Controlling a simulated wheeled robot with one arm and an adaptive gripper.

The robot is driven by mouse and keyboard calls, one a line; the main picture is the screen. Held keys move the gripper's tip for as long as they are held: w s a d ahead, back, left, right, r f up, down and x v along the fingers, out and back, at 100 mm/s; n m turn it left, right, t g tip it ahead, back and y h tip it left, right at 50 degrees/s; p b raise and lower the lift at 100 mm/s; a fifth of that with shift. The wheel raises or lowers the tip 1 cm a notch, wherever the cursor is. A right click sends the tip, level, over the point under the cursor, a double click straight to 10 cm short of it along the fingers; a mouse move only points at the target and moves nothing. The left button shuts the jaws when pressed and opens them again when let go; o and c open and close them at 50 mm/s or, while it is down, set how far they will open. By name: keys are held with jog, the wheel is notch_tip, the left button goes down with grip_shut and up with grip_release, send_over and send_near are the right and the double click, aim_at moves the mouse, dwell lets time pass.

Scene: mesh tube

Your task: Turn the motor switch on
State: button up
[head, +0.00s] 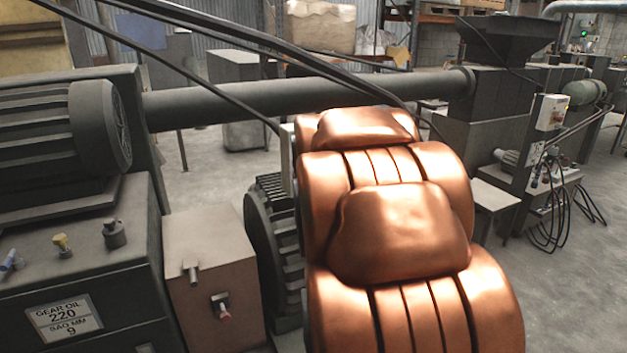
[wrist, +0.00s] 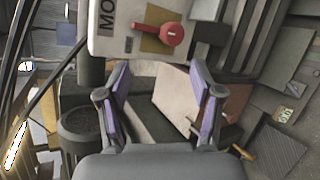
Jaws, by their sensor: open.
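The motor switch is a red rotary knob (wrist: 172,34) on a tan plate, near the top of the wrist view. It sits on a pale box (wrist: 120,30) with dark letters "MO" partly in sight. My gripper (wrist: 158,66) is open and empty, its two purple-padded fingers spread apart. The knob lies above the fingertips in the picture, roughly in line with the gap, with no visible contact. In the head view my copper-coloured arm hides the gripper and the knob. A pale box edge (head: 287,160) shows just left of my arm; I cannot tell if it is the same box.
A dark machine cabinet (head: 85,265) with a "GEAR OIL 220" label stands left. Black cables (head: 240,45) run overhead. A long pipe (head: 300,97) crosses behind. Bare floor lies at right.

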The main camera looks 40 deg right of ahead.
jog(key=shift+w+d+f+n+t+y+b, duration=0.45)
jog(key=shift+w+d+f+n+y, duration=0.7)
jog(key=shift+n, duration=1.5)
jog(key=shift+w+d+f+n+t+y+b, duration=0.1)
jog(key=shift+w+d+f+n+t+y, duration=0.6)
jog(key=shift+w+d+f+n, duration=1.4)
jog(key=shift+w+d+f+n+t+y+b, duration=0.3)
jog(key=shift+w+d+f+n+t+y, duration=0.5)
jog(key=shift+n, duration=2.35)
jog(key=shift+w+r+g, duration=0.25)
jog(key=shift+w, duration=0.05)
jog(key=c, duration=1.2)
jog(key=shift+o, duration=0.2)
